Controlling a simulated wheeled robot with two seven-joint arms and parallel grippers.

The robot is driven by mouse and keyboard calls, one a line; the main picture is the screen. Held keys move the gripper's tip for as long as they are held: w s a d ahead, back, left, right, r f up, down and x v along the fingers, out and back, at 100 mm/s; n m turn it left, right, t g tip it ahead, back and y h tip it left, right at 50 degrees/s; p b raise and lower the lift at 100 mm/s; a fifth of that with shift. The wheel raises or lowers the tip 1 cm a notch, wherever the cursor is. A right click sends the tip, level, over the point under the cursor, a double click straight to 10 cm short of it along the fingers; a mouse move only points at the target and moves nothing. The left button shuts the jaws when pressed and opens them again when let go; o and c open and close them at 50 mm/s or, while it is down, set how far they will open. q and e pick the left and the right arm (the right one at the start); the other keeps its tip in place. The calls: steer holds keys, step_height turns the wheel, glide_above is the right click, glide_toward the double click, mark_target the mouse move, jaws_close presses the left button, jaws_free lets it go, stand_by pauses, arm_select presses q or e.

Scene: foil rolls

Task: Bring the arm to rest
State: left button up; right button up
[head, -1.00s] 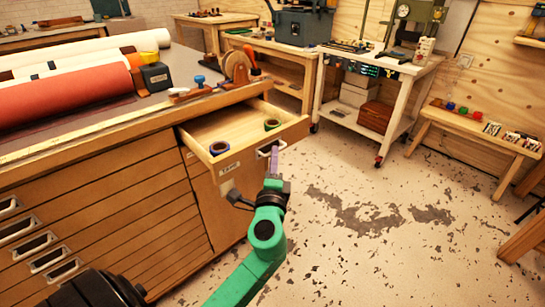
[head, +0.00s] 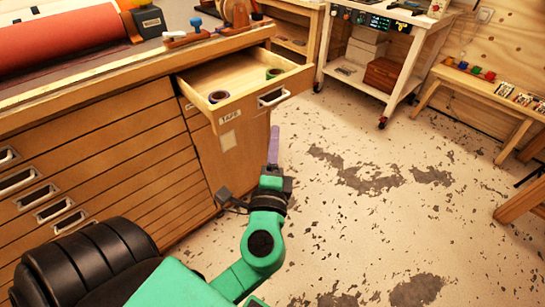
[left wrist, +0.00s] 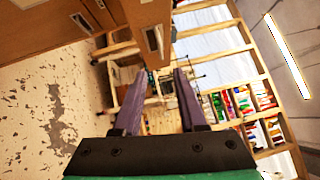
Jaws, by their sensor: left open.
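My left gripper (head: 273,150) is in front of the cabinet in the head view, below and apart from the open drawer's handle. In the left wrist view its two purple fingers (left wrist: 160,108) stand apart with nothing between them. The open drawer (head: 240,85), labelled TAPE, juts out from the cabinet. It holds a dark blue tape roll (head: 218,97) and a green-rimmed tape roll (head: 273,73). My right gripper is not in view.
The workbench (head: 120,60) with a red roll (head: 60,42) is at the left. A white cart (head: 400,80) and a low wooden bench (head: 490,85) stand at the back right. The floor (head: 390,230) between is clear.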

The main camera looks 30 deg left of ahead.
arm_select(q)
steer(key=v, duration=0.3)
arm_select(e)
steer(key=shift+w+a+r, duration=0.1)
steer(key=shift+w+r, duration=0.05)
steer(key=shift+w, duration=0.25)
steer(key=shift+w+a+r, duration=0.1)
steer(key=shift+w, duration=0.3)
